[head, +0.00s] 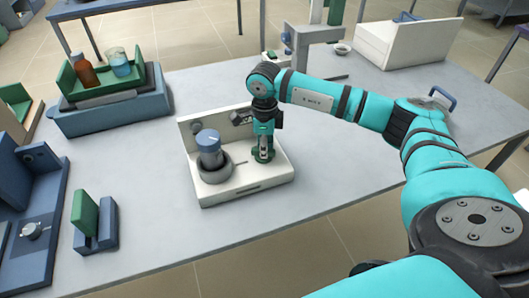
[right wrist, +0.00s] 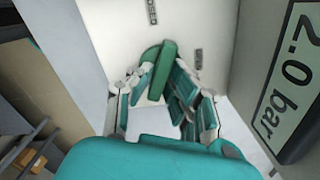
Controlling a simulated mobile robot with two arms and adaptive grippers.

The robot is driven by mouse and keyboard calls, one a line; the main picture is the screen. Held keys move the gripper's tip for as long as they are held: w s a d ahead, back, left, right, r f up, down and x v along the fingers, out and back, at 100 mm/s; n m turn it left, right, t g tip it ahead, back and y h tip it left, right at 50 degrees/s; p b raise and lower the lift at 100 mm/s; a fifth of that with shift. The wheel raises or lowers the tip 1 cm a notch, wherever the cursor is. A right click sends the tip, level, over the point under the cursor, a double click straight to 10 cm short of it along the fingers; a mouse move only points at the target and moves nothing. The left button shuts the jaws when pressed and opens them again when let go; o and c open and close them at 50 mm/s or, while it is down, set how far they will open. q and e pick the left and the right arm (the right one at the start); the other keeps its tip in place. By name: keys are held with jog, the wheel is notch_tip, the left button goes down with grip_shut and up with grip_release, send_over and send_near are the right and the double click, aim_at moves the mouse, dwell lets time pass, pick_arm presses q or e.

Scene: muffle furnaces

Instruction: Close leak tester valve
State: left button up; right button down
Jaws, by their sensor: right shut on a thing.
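The leak tester (head: 246,185) is a white base with a back panel, standing on the grey table. A blue-capped cylinder (head: 209,146) stands in a grey ring on its left part. My right gripper (head: 264,154) points down over the tester's right part. In the right wrist view the green valve handle (right wrist: 160,72) lies between the fingers, and my right gripper (right wrist: 163,95) is shut on it. The handle is slightly tilted in that view. Two small dark labels (right wrist: 152,12) are on the white surface near it; their text is hard to read. My left gripper is not in view.
A display reading 2.0 bar (right wrist: 287,80) is beside the gripper. A blue stand (head: 112,112) with a green tray, brown bottle and beaker is at the back left. A blue holder with a green plate (head: 85,214) is front left. Clear table lies in front of the tester.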

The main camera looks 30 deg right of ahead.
jog(key=n+b, duration=0.2)
jog(key=n, duration=0.2)
jog(key=shift+w+n, duration=0.1)
jog(key=shift+n, duration=0.3)
jog(key=shift+r, duration=0.1)
dwell(0.3)
jog(key=c, duration=1.3)
grip_release()
notch_tip(320, 180, up, 12)
jog(key=shift+f, duration=0.1)
